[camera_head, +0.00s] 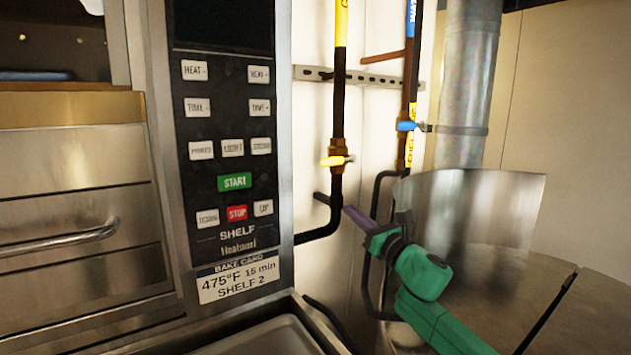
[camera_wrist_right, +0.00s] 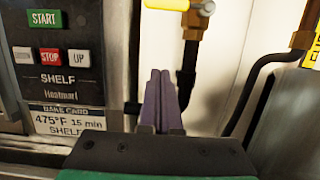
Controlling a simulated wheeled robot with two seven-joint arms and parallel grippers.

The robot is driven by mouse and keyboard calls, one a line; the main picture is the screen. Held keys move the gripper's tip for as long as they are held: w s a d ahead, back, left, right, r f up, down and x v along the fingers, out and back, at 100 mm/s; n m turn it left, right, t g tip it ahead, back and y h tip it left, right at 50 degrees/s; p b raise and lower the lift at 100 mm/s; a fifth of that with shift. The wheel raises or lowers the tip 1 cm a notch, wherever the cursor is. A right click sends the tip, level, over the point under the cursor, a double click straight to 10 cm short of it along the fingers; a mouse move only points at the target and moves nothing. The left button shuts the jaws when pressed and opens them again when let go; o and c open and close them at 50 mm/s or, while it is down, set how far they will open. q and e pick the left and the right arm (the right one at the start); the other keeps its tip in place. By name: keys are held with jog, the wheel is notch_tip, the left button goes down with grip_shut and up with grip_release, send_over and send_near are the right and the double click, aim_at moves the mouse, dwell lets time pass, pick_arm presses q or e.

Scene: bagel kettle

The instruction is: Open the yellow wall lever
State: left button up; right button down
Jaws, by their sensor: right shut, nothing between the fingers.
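The yellow wall lever (camera_head: 335,160) sits on a brass valve in the black gas pipe, to the right of the oven panel. Its handle lies across the pipe, roughly horizontal. It also shows at the top of the right wrist view (camera_wrist_right: 168,4), partly cut off by the frame edge. My right gripper (camera_head: 350,213) is below and slightly right of the lever, apart from it. Its purple fingers are together with nothing between them, and in the right wrist view (camera_wrist_right: 160,85) they point up below the lever. My left gripper is not in view.
A blue lever (camera_head: 407,126) sits on the neighbouring pipe to the right. The oven control panel (camera_head: 225,130) stands left of the yellow lever. A large metal kettle (camera_head: 490,215) is at the right behind my right arm. A bent black pipe (camera_head: 318,235) runs below the lever.

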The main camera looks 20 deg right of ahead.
aim_at(340, 161)
pick_arm(q)
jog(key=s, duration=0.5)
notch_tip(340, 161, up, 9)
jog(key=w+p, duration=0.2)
jog(key=p, duration=0.7)
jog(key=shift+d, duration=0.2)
pick_arm(e)
jog(key=w+a+r, duration=0.1)
jog(key=w+r, duration=0.6)
jog(key=shift+r, duration=0.35)
jog(key=shift+w+a, duration=0.2)
